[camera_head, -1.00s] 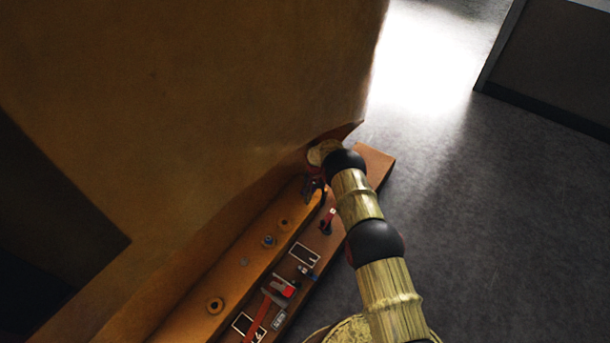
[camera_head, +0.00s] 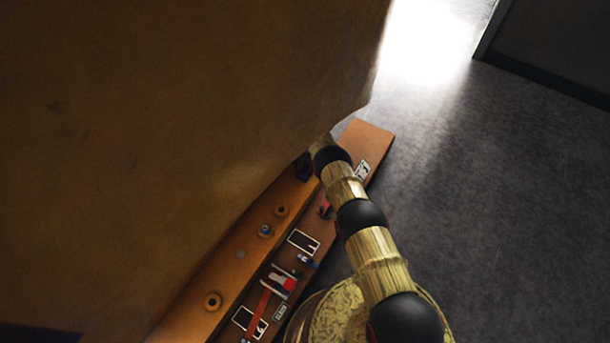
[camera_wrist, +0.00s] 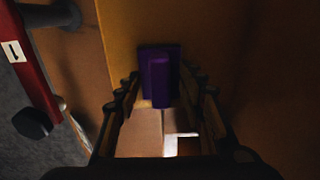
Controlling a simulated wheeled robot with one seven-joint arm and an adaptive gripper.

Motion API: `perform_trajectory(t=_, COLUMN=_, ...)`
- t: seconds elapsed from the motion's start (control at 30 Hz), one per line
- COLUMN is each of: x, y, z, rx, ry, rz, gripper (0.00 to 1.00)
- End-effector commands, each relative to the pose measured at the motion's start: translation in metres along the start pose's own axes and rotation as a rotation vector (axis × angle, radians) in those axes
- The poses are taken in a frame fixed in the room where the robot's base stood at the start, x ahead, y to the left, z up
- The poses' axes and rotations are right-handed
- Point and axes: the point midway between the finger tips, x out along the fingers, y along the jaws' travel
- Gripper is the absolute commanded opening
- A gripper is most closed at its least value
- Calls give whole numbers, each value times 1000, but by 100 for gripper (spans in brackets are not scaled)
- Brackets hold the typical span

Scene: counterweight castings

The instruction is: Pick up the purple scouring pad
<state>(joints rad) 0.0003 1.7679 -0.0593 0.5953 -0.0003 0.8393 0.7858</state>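The purple scouring pad (camera_wrist: 160,75) is in the upper middle of the wrist view, a dark purple block with a raised ridge. It lies on the brown-orange surface. In the head view a small dark purple patch of it (camera_head: 303,169) shows just left of my wrist. My gripper (camera_wrist: 159,84) is open, with one finger on each side of the pad in the wrist view. I cannot tell whether the fingers touch it. In the head view the fingers are hidden behind my arm.
A tall brown wall (camera_head: 200,110) rises beside the narrow ledge (camera_head: 227,262). Ring-shaped pieces and red-handled tools (camera_head: 285,284) lie along the ledge and board. A red object with a white label (camera_wrist: 30,60) is left in the wrist view. Grey floor (camera_head: 480,200) is open at right.

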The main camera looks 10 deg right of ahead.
Motion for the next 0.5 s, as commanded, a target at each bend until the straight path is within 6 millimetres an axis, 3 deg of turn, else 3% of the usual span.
perform_trajectory(t=0.3, x=4, y=-1, z=-1, rx=0, ry=2, rz=-1, gripper=39)
perform_trajectory(t=0.5, x=4, y=-1, z=-1, rx=0, ry=1, rz=-1, gripper=28)
